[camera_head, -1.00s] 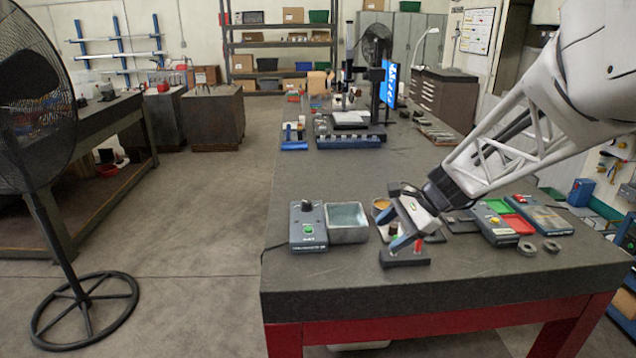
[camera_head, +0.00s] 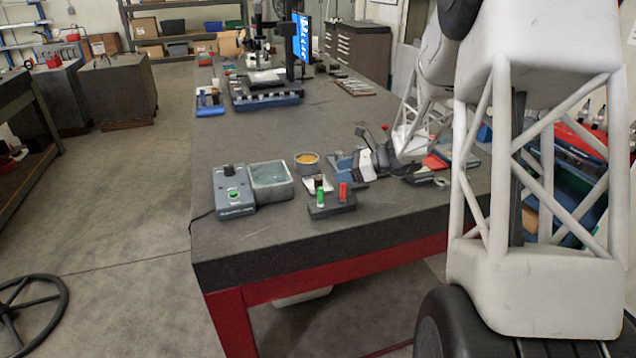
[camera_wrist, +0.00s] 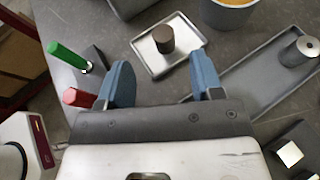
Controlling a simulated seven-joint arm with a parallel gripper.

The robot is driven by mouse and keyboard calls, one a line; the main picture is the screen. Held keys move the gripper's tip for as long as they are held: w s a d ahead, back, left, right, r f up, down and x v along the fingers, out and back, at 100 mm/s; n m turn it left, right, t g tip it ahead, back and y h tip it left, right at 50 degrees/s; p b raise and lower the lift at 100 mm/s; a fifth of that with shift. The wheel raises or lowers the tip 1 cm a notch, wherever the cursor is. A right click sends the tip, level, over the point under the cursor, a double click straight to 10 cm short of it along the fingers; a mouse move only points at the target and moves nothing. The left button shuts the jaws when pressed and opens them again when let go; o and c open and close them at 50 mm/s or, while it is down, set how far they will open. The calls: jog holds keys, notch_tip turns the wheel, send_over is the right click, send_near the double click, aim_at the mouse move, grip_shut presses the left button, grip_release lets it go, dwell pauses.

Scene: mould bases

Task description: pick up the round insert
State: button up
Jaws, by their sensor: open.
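A short dark brown round piece (camera_wrist: 164,38) stands upright on a small pale tray (camera_wrist: 148,62) in the wrist view. It also shows in the head view (camera_head: 319,181). A grey metal round piece (camera_wrist: 299,52) with a small top hole stands on a longer grey tray (camera_wrist: 262,88). I cannot tell which one is the round insert. My gripper (camera_wrist: 160,62) is open and empty, its blue fingers spread to either side of the brown piece's line, with that piece beyond the tips. In the head view my gripper (camera_head: 342,166) is low, right of the pale tray.
A dark block (camera_head: 332,204) with a green peg (camera_head: 320,197) and a red peg (camera_head: 342,191) stands close to my left finger. A cup of amber contents (camera_head: 307,160), a metal bin (camera_head: 270,181) and a control box (camera_head: 233,191) stand nearby.

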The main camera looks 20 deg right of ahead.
aim_at(320, 177)
jog(key=shift+w+d+f, duration=0.1)
jog(key=shift+d+f, duration=0.15)
jog(key=shift+d, duration=0.15)
jog(key=shift+a, duration=0.1)
jog(key=shift+x, duration=1.25)
jog(key=shift+x, duration=2.6)
jog(key=shift+c, duration=0.3)
jog(key=c, duration=1)
jog(key=shift+r, duration=0.15)
jog(key=shift+r, duration=4.95)
